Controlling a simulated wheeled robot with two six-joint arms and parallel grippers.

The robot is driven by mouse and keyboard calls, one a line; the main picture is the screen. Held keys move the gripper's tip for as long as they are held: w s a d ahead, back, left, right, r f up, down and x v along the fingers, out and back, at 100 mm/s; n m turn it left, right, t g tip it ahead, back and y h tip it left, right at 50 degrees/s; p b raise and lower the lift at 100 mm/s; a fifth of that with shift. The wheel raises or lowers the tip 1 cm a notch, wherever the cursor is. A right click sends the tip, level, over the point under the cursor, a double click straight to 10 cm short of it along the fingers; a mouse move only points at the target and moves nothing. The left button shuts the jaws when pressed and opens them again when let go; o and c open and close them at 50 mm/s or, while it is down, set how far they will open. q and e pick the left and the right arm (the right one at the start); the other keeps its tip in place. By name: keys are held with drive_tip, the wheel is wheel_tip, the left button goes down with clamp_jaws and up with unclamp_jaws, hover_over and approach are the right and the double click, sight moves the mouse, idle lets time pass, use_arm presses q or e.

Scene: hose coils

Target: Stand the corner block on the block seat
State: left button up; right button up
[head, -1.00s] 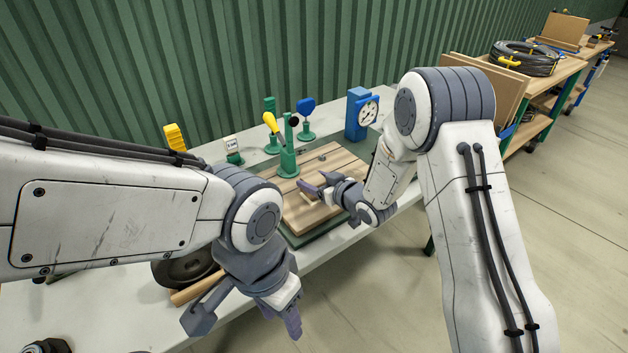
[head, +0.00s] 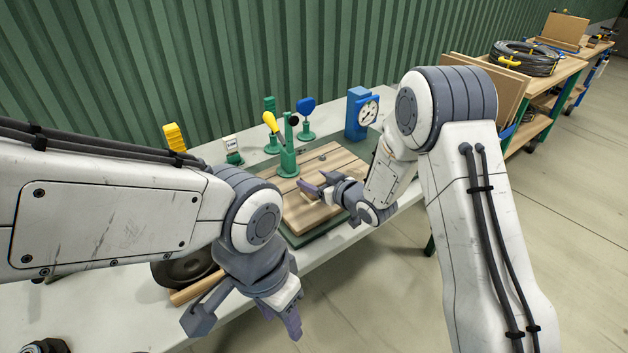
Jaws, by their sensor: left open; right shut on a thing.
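My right gripper (head: 316,188) is shut low over the wooden board (head: 335,164), with its fingers pointing left. A small pale wooden piece (head: 308,196), likely the corner block, shows at its fingertips; it is mostly hidden, and I cannot tell whether it touches the board. I cannot make out the block seat for certain. My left gripper (head: 245,322) is open and empty in front of the bench edge, with its fingers pointing down.
A blue gauge (head: 366,112) and small green stands (head: 306,126) are behind. A dark round pan (head: 185,268) lies partly behind my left arm.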

drive_tip(key=shift+f+b, duration=0.6)
drive_tip(key=shift+f, duration=0.05)
idle(0.5)
drive_tip(key=o, duration=1.4)
drive_tip(key=shift+s+d+r, duration=0.1)
drive_tip(key=shift+p+v, duration=0.85)
drive_tip(key=shift+v, duration=3.05)
